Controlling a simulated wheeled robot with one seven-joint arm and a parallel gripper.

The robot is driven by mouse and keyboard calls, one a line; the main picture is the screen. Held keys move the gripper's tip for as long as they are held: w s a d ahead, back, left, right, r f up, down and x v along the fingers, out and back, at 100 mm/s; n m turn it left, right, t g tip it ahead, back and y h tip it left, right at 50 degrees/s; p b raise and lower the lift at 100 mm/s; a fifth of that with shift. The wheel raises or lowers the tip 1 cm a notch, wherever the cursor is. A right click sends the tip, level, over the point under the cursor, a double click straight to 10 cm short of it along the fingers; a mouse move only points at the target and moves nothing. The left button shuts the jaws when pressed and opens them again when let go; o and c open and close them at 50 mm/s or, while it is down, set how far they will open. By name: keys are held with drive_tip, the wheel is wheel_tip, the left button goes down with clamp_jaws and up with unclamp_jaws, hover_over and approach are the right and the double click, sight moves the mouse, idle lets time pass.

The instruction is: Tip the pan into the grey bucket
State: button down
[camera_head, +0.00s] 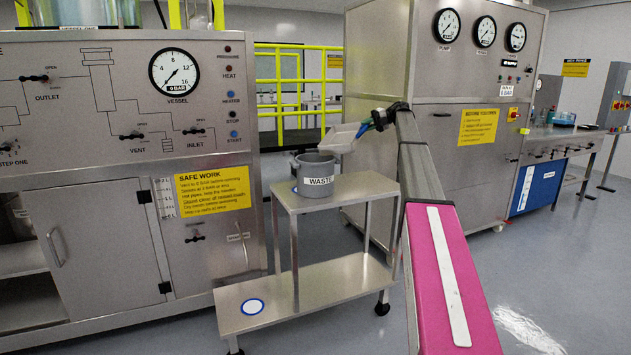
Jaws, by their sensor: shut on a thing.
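The grey bucket (315,185), labelled WASTE, stands upright on the top shelf of a steel trolley. The pan (339,138) is a light grey, shallow tray-like vessel, held tilted above the bucket's right rim. Its left end is lower and lies over the bucket's opening. My gripper (369,126) is shut on the pan at its upper right end, beside a blue-green part. The pan's inside and the bucket's contents cannot be made out. My pink and grey arm reaches in from the lower right.
The trolley (360,188) has bare room right of the bucket; its lower shelf (310,283) carries a blue-ringed white disc (252,306). A steel panel cabinet (110,150) stands left, another cabinet (470,100) right. Yellow railings (290,85) are behind. The floor at lower right is clear.

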drive_tip(key=f+y, duration=0.1)
drive_tip(key=d+f+y, duration=0.1)
drive_tip(key=w+f+y, duration=0.1)
drive_tip(key=f, duration=0.1)
drive_tip(key=shift+d+m, duration=0.4)
drive_tip(key=shift+w+r, duration=0.1)
wheel_tip(320, 180, up, 3)
drive_tip(key=shift+f, duration=0.15)
idle(0.4)
